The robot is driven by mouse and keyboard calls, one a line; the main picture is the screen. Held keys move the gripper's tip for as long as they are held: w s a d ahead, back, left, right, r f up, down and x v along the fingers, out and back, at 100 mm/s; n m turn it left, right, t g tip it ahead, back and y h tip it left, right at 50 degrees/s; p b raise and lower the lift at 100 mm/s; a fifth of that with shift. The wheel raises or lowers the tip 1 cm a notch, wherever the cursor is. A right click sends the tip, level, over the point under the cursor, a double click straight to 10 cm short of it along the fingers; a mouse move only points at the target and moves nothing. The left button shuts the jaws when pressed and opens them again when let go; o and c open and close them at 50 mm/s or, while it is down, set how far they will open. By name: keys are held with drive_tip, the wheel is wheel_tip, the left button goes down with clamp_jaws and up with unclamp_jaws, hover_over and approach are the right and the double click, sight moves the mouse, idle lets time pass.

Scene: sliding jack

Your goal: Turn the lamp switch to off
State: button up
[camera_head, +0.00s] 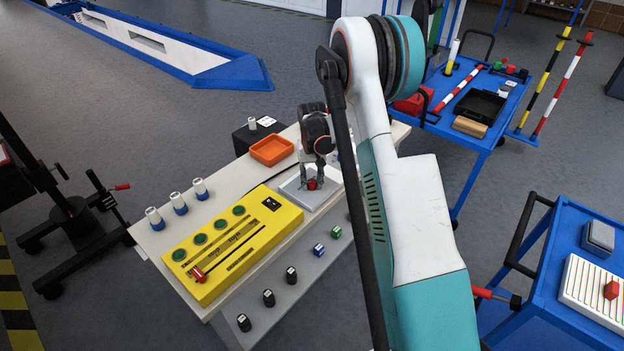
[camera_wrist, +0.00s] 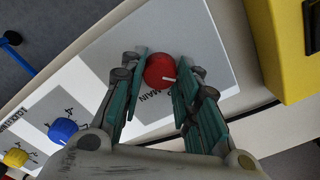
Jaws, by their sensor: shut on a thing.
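My gripper (camera_head: 311,172) points down over a light grey panel (camera_head: 290,189) at the table's right end. Its two fingers stand around a red knob (camera_head: 312,185) and are shut on it. In the wrist view, the red knob (camera_wrist: 159,69) sits between my gripper's fingertips (camera_wrist: 162,76). Its white mark points to the right in that view. The word MAIN is printed beside the red knob. A blue knob (camera_wrist: 63,129) and a yellow knob (camera_wrist: 15,158) sit farther along the panel at the lower left. Their labels are partly hidden or unclear, so I cannot tell which knob is the lamp switch.
A yellow box (camera_head: 225,250) with a red slider handle stands to the left of the panel. An orange tray (camera_head: 271,150) lies behind it. Several white-and-blue cylinders stand along the table's left edge. Blue carts (camera_head: 468,95) stand to the right.

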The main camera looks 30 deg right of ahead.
sight(312, 182)
idle(0.4)
drive_tip(key=o, duration=1.1)
drive_tip(key=shift+c, duration=0.2)
wheel_tip(312, 182, up, 12)
